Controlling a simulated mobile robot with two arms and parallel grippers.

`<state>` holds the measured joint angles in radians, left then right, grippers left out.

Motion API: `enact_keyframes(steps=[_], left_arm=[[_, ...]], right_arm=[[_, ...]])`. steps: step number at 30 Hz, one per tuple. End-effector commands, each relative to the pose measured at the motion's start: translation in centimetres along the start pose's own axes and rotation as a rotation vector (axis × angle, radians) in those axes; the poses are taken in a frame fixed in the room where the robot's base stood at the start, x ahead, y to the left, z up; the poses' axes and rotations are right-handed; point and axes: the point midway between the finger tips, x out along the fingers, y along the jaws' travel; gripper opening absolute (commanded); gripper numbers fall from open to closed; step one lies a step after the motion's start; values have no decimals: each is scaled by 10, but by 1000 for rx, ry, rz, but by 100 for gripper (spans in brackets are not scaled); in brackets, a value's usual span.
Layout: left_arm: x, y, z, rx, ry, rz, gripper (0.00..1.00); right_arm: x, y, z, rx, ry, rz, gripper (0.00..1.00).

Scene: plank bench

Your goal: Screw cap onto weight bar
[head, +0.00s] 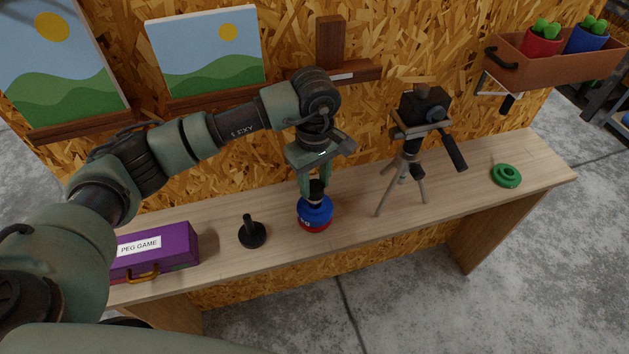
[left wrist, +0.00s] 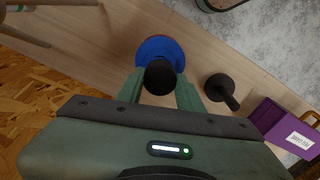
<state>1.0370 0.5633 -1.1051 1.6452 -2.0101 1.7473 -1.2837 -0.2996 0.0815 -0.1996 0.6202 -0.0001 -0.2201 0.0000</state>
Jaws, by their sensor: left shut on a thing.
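My left gripper (head: 316,187) points down with its fingers on either side of a black round piece (head: 316,196), which looks like the cap, and is shut on it. The piece also shows between the fingers in the left wrist view (left wrist: 160,78). It sits directly above a blue and red weight disc stack (head: 314,217) on the bench. The weight bar inside the stack is hidden, so I cannot tell whether cap and bar are threaded together. A black round base with an upright peg (head: 252,234) stands to the left. My right gripper is not in view.
A purple PEG GAME case (head: 160,248) lies on the bench (head: 365,229) at left. A tripod (head: 411,155) stands close on the right. A green disc (head: 505,175) lies farther right. Paintings and a planter (head: 540,60) are along the board wall.

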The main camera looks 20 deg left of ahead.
Motion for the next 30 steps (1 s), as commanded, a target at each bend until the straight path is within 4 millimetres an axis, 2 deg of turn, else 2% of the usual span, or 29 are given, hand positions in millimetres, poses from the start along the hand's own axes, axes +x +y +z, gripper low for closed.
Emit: enact_keyframes(steps=[30], left_arm=[[1,0,0,0,-1,0,0]], right_arm=[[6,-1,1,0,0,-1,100]])
